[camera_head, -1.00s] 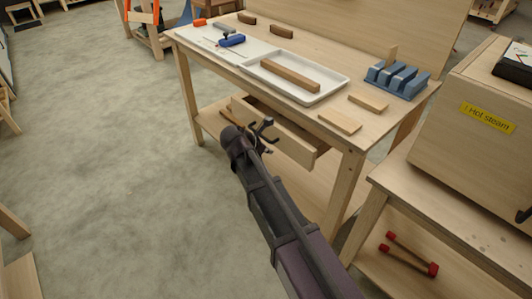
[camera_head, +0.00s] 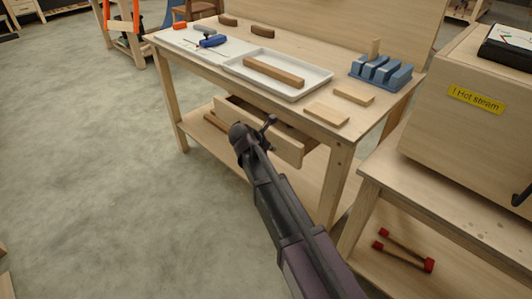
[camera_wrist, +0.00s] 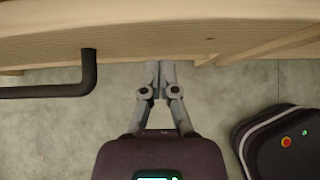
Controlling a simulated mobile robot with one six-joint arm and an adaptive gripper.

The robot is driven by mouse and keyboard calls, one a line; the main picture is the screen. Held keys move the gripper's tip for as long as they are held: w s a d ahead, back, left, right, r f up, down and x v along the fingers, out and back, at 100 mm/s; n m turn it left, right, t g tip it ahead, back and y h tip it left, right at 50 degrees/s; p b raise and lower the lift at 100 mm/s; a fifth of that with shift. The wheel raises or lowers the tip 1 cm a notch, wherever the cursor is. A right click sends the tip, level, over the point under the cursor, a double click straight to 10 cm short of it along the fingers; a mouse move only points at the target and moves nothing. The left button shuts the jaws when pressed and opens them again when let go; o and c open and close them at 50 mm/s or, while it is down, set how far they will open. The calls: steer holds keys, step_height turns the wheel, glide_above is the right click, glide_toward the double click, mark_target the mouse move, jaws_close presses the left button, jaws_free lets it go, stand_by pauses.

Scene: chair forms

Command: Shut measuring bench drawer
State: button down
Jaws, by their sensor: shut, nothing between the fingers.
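The measuring bench drawer (camera_head: 288,150) is under the bench top and stands partly open, its inside showing behind the wooden front. In the wrist view the wooden drawer front (camera_wrist: 150,42) runs across the top, with a black bar handle (camera_wrist: 50,91) at left. My gripper (camera_head: 268,122) is in front of the drawer front and hides part of it. In the wrist view my gripper (camera_wrist: 158,66) has its fingers together, empty, to the right of the handle. Its tips are at the drawer front's lower edge; I cannot tell whether they touch.
The bench top (camera_head: 215,68) carries a white tray (camera_head: 317,84), wooden blocks and a blue slotted holder (camera_head: 380,72). A bench leg (camera_head: 335,185) stands right of the drawer. A second table (camera_head: 400,177) with a wooden box is at right.

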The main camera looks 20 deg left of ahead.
steer(key=shift+w+d, duration=0.15)
steer(key=shift+w, duration=0.2)
steer(key=shift+w+d, duration=0.3)
steer(key=shift+w, duration=0.35)
steer(key=shift+w+d, duration=0.25)
steer(key=shift+w, duration=0.4)
steer(key=shift+s, duration=0.15)
steer(key=shift+s+a, duration=0.35)
steer(key=shift+s, duration=0.5)
steer(key=p, duration=0.7)
glide_toward(277, 144)
steer(key=shift+s+a+r, duration=0.1)
steer(key=shift+s+a, duration=0.2)
steer(key=shift+s, duration=0.6)
steer(key=shift+s+a, duration=0.3)
steer(key=shift+s, duration=0.65)
